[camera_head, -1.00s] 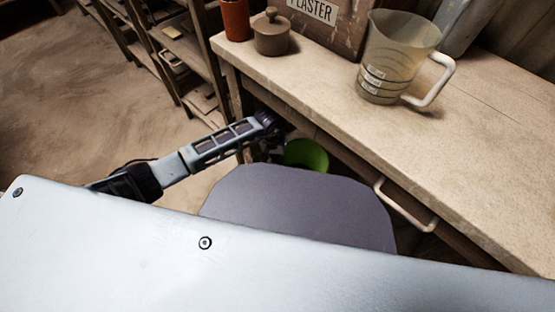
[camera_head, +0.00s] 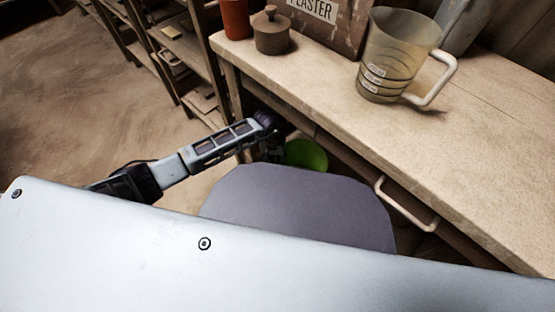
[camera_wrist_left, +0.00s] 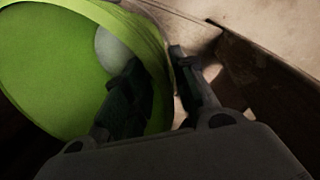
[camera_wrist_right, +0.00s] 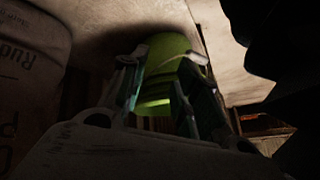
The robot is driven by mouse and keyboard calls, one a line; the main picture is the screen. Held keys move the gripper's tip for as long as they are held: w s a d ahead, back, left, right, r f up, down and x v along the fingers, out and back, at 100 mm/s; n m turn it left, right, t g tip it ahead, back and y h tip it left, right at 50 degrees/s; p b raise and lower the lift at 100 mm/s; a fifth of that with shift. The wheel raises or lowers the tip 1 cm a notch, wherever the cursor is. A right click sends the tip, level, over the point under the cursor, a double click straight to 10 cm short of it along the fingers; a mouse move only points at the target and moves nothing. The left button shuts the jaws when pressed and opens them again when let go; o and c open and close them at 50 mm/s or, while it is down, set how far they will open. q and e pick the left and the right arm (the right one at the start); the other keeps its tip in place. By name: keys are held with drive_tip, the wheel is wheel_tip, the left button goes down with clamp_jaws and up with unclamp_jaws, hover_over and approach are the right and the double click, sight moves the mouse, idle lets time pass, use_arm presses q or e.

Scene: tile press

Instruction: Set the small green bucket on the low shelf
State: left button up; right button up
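The small green bucket (camera_head: 306,155) shows partly below the workbench edge in the head view, right beside my left gripper (camera_head: 275,148). In the left wrist view the bucket (camera_wrist_left: 50,60) is large and its mouth faces the camera. My left gripper's fingers (camera_wrist_left: 158,75) stand either side of its rim, one inside the mouth and one outside, with a gap showing. In the right wrist view the bucket (camera_wrist_right: 160,75) appears beyond the spread fingers of my right gripper (camera_wrist_right: 158,78), which look empty. My right gripper is hidden in the head view. I cannot make out the low shelf for certain.
The workbench (camera_head: 470,165) holds a measuring jug (camera_head: 390,60), a lidded pot (camera_head: 271,32), an orange container (camera_head: 236,18) and a plaster box (camera_head: 335,25). A drawer handle (camera_head: 405,205) juts from its front. A rack (camera_head: 180,50) stands left. A printed sack (camera_wrist_right: 30,75) shows in the right wrist view.

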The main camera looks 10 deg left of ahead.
use_arm(q)
drive_tip(key=shift+r, duration=0.1)
use_arm(e)
drive_tip(key=shift+w+r, duration=0.2)
drive_tip(key=shift+w, duration=0.05)
use_arm(q)
drive_tip(key=shift+r, duration=0.15)
use_arm(e)
drive_tip(key=shift+r, duration=0.1)
